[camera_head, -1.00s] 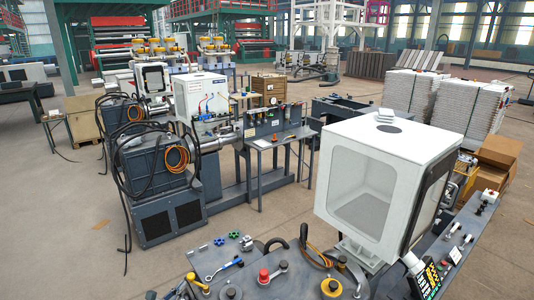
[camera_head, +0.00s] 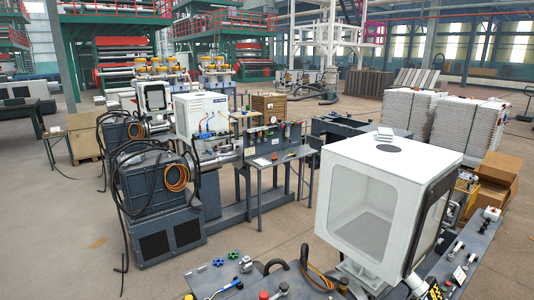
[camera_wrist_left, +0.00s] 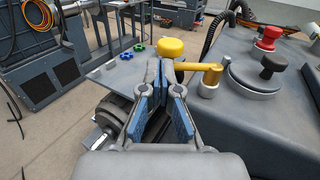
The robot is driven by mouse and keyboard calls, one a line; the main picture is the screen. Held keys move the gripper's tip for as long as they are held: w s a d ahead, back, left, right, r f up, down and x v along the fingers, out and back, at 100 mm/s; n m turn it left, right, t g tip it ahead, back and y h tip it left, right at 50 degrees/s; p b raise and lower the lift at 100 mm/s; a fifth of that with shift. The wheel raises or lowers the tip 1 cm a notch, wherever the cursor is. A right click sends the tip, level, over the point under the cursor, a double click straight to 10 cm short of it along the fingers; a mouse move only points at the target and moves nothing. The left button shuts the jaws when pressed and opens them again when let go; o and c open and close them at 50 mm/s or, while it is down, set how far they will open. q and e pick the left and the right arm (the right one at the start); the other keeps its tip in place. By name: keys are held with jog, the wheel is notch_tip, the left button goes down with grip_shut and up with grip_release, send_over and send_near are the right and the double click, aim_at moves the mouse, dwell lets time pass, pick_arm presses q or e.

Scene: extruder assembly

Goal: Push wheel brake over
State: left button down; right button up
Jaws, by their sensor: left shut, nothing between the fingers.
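My left gripper (camera_wrist_left: 162,70) shows in the left wrist view, with blue-padded fingers shut and nothing between them. A dark grey round part, perhaps a wheel (camera_wrist_left: 116,112), is just left of the fingers and lower, below the grey tabletop edge. A pale metal piece (camera_wrist_left: 100,138) is beside it. Part of this is hidden behind the gripper, and I cannot tell which piece is the wheel brake. No gripper shows in the head view.
A yellow knob (camera_wrist_left: 170,47) and a brass handle (camera_wrist_left: 205,75) stand just beyond and right of the fingers. Red (camera_wrist_left: 268,38) and black (camera_wrist_left: 272,65) knobs are farther right. A white cabinet (camera_head: 385,165) stands at the right in the head view.

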pick_arm(q)
jog(key=shift+b+x, duration=0.3)
jog(key=shift+x, duration=0.8)
jog(key=shift+d, duration=0.15)
jog(key=shift+v, duration=1.95)
jog(key=shift+s, duration=0.1)
